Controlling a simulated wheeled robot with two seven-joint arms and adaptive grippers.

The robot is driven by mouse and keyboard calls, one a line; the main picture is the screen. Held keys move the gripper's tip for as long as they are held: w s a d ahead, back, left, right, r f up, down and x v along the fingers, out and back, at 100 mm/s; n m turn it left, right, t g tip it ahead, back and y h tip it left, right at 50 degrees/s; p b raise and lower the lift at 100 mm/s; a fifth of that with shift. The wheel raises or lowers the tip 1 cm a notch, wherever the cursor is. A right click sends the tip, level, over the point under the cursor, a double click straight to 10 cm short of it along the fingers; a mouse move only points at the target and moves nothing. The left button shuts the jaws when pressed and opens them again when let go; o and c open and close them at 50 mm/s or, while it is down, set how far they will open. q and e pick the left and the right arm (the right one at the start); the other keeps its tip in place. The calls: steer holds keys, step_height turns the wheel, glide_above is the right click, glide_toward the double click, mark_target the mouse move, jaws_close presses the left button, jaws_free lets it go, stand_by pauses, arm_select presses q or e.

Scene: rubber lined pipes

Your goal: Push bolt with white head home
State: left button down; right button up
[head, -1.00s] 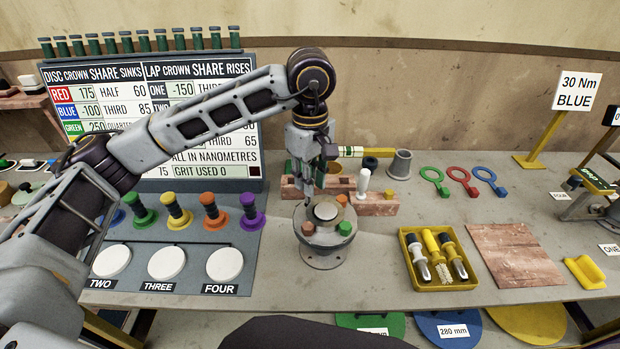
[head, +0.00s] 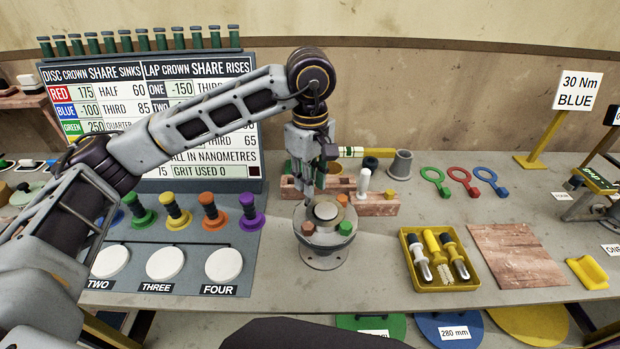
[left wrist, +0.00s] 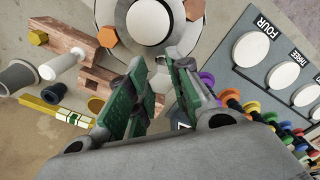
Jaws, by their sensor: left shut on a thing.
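A round grey flange (head: 322,262) with a pale central disc stands on the bench in the middle of the head view. Orange hex-headed bolts (head: 308,228) and a green one (head: 345,228) sit around its rim. My left gripper (head: 309,196) points down at the flange's far left rim. My right gripper is out of view.
Behind the flange is a reddish block (head: 376,206) with a white upright peg (head: 363,182). A yellow tool tray (head: 440,282) is to the right. A grey board with coloured knobs and white discs (head: 165,263) is to the left. The bench front is clear.

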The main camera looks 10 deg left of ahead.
arm_select(q)
steer(key=shift+f+b, duration=1.5)
steer(key=shift+f, duration=0.3)
stand_by(0.5)
steer(key=c, duration=1.2)
jaws_free()
steer(key=shift+r, duration=0.1)
steer(key=shift+r, duration=3.9)
step_height(320, 180, up, 21)
steer(key=p, duration=2.1)
steer(key=shift+r+p, duration=0.55)
steer(key=shift+p, duration=0.05)
